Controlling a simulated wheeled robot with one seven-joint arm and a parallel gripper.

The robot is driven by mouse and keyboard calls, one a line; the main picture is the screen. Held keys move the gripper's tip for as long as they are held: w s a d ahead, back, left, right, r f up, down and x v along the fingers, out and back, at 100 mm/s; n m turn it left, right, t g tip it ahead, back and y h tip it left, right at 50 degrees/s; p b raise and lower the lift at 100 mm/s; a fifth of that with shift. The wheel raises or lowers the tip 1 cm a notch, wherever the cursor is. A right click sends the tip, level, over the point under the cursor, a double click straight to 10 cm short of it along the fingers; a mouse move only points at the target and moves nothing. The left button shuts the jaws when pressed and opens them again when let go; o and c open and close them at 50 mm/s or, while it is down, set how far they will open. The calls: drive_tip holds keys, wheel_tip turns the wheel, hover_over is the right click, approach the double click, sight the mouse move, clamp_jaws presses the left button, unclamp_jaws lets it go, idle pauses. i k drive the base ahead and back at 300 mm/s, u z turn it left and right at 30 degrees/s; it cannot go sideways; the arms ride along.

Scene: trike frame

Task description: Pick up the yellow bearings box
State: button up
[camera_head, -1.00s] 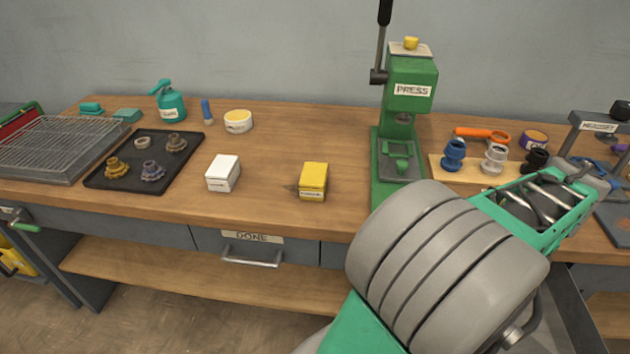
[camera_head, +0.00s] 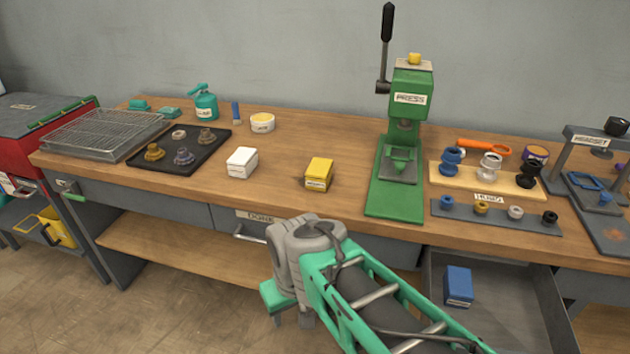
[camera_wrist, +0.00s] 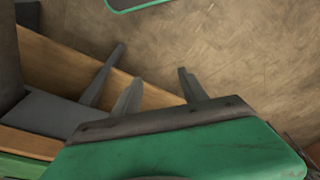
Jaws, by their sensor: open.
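The yellow bearings box (camera_head: 319,174) stands upright on the wooden workbench, right of a white box (camera_head: 242,162) and left of the green press. It has a white label on its front. My gripper (camera_wrist: 158,88) shows in the wrist view with its two fingers apart and nothing between them. In the head view my arm is in front of the bench, and my gripper is below and nearer than the yellow box, apart from it. Its fingers are mostly hidden there by my arm. The wrist view does not show the yellow box.
The green press (camera_head: 397,175) stands right of the box. A black tray (camera_head: 208,160) with several metal parts lies to the left. An open drawer (camera_head: 437,272) holding a blue box (camera_head: 458,286) juts out at lower right. Bench around the yellow box is clear.

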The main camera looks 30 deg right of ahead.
sight(318, 175)
drive_tip(key=u, duration=1.4)
drive_tip(key=i, duration=1.95)
drive_tip(key=z, duration=2.9)
